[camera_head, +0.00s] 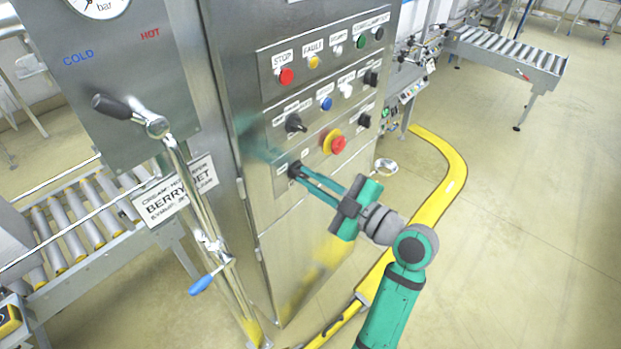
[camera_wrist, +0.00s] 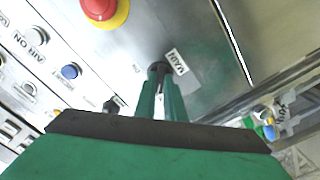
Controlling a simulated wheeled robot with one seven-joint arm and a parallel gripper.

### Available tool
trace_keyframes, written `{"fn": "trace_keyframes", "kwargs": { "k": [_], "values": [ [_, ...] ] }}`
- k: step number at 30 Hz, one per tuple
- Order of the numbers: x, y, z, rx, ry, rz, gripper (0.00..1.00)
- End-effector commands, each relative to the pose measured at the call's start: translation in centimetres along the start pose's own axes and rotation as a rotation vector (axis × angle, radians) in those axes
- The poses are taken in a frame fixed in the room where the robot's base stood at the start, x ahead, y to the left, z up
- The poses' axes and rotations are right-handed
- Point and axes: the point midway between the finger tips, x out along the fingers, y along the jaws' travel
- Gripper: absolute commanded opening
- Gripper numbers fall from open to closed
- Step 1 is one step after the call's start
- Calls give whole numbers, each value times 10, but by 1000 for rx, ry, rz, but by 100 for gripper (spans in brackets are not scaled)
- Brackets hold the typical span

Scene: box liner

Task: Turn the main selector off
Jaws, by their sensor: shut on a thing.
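The main selector (camera_head: 294,170) is a small black knob low on the left of the steel control panel, below another black selector. It also shows in the wrist view (camera_wrist: 158,68), beside a white label reading MAIN. My green gripper (camera_head: 300,172) reaches in from the right, and its two long fingers are shut on this knob. In the wrist view the fingertips (camera_wrist: 160,82) meet the knob from below. The fingers hide part of the knob, and I cannot tell which way it points.
A red emergency stop on a yellow ring (camera_head: 333,142) sits just above my fingers. Another black selector (camera_head: 295,123) and a blue button (camera_head: 326,103) are higher up. A steel lever pipe with a blue handle (camera_head: 205,282) stands left. Yellow guard rail (camera_head: 440,205) curves across the floor at right.

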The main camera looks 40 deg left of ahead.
Motion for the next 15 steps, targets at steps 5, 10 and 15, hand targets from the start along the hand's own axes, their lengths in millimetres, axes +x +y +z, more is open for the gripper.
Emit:
{"fn": "trace_keyframes", "kwargs": {
  "k": [5, 10, 15],
  "values": [
    [-2, 2, -2, -10, 2, 6, 0],
    [-2, 2, -2, -10, 2, 5, 0],
    [-2, 2, -2, -8, 2, 4, 28]
  ]
}}
